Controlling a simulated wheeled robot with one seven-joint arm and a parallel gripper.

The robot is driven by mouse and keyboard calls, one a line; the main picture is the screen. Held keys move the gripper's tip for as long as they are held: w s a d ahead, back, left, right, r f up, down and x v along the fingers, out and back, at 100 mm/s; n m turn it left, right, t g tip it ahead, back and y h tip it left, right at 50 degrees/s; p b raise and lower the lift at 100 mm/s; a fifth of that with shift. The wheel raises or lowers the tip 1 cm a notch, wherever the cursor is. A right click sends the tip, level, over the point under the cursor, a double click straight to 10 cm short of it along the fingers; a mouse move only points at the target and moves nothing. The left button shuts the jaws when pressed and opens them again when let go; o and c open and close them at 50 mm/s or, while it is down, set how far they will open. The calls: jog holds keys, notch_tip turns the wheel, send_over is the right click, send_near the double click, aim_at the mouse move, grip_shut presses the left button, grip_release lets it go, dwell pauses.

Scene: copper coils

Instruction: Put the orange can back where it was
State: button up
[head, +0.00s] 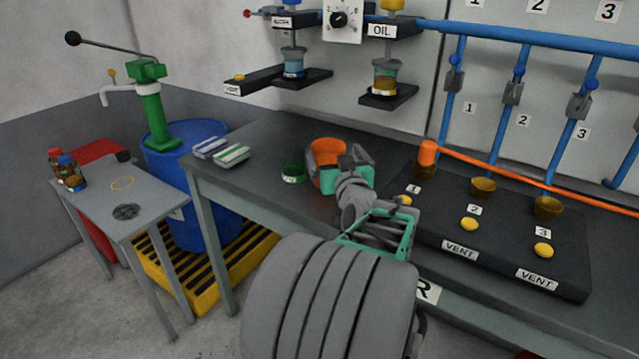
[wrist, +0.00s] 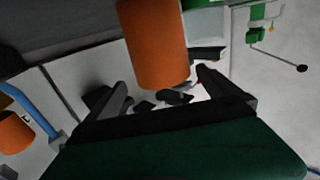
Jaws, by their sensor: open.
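The orange can (head: 322,152) stands on the dark workbench (head: 262,140), partly hidden behind my gripper. My gripper (head: 342,172) is open, right beside the can on its right-hand side in the head view. In the wrist view, the can (wrist: 153,45) is large at top centre, and the two open fingers (wrist: 162,88) reach towards it from either side. I cannot tell whether either finger touches it.
A green ring (head: 293,174) lies left of the can, with two labelled blocks (head: 232,155) farther left. Right of my arm is a black panel (head: 510,235) with cups, yellow buttons and an orange cylinder (head: 428,152). Small bottles (head: 70,172) and a dark disc (head: 127,211) occupy the side table.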

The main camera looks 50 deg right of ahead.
aim_at(325, 140)
jog(key=x, duration=0.6)
jog(key=shift+w+a+f, duration=0.1)
jog(key=shift+w+f, duration=0.05)
jog(key=shift+w, duration=0.35)
jog(key=shift+w+d, duration=0.25)
jog(key=shift+d, duration=0.05)
jog(key=c, duration=2)
jog(key=shift+c, duration=0.4)
